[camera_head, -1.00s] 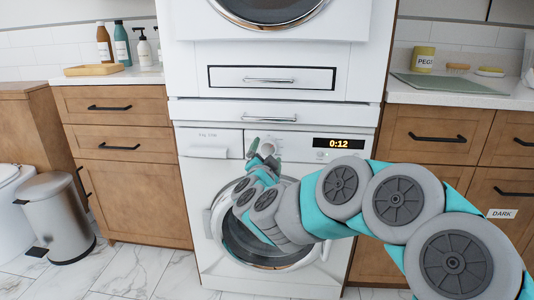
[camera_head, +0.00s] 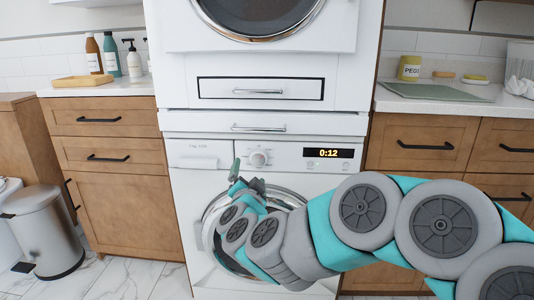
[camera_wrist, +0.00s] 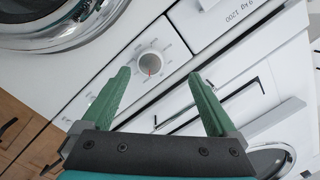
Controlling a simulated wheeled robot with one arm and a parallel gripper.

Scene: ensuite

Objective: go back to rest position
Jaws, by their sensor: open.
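My gripper (camera_head: 240,172) is in front of the washing machine (camera_head: 185,185), near the upper left of its round door (camera_head: 210,222). In the wrist view my gripper (camera_wrist: 160,95) shows two green fingers spread apart with nothing between them. The machine's white dial (camera_head: 259,158) is just above and right of the gripper in the head view. The dial also shows beyond the fingers in the wrist view (camera_wrist: 150,63), apart from them. My arm hides much of the door's middle and right side.
A dryer (camera_head: 180,30) is stacked above the washer. Wooden cabinets stand left (camera_head: 115,205) and right (camera_head: 410,143). A metal bin (camera_head: 45,235) is on the floor at left. Bottles (camera_head: 112,58) and a PEGS tin (camera_head: 409,68) stand on the counters.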

